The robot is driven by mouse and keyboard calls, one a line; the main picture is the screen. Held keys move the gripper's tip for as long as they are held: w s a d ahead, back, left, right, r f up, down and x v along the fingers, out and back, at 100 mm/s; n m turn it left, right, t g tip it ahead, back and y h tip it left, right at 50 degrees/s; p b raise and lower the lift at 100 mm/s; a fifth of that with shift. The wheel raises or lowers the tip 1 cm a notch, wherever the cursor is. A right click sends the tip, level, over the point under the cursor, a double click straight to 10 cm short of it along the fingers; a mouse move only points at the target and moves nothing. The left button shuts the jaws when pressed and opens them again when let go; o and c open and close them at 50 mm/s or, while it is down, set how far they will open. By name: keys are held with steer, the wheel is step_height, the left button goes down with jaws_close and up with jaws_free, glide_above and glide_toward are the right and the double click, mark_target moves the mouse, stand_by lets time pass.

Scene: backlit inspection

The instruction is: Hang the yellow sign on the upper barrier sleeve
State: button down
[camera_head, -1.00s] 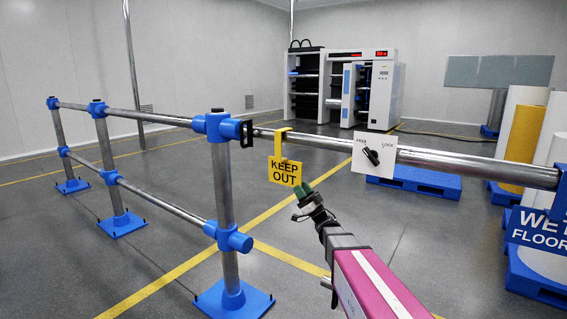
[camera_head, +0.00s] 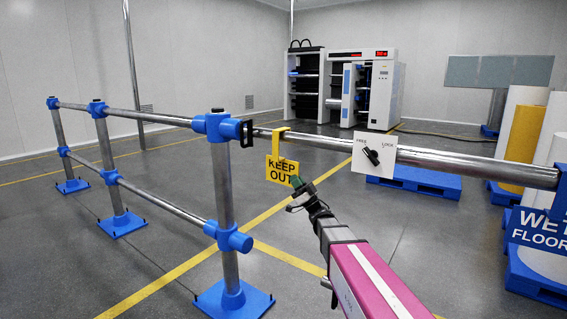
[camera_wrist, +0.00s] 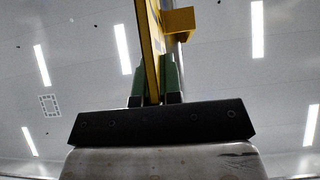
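The yellow sign (camera_head: 281,171), with black "KEEP OUT" lettering, has its hook over the upper metal rail in the head view, just right of the blue post joint (camera_head: 218,127). The plate is slightly turned. The bright upper sleeve (camera_head: 450,160) runs right from the white lock plate. My gripper (camera_head: 297,182) is at the sign's lower right corner. In the wrist view the sign (camera_wrist: 150,45) stands edge-on between my green fingers (camera_wrist: 155,85), which lie close along both faces. They appear shut on it. Whether the hook bears on the rail cannot be told.
A white plate with a black knob marked "FREE" and "LOCK" (camera_head: 389,147) sits right of the sign. A black handle (camera_head: 246,132) is at the post joint. A blue "WET FLOOR" sign (camera_head: 540,229) hangs at the far right.

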mark_target(296, 169)
steer(key=shift+r, duration=0.15)
stand_by(0.5)
steer(key=shift+r, duration=2.05)
steer(key=shift+s, duration=0.1)
steer(key=s+a, duration=0.5)
steer(key=s, duration=0.3)
steer(key=shift+a, duration=0.25)
stand_by(0.3)
steer(key=shift+s, duration=0.15)
stand_by(1.3)
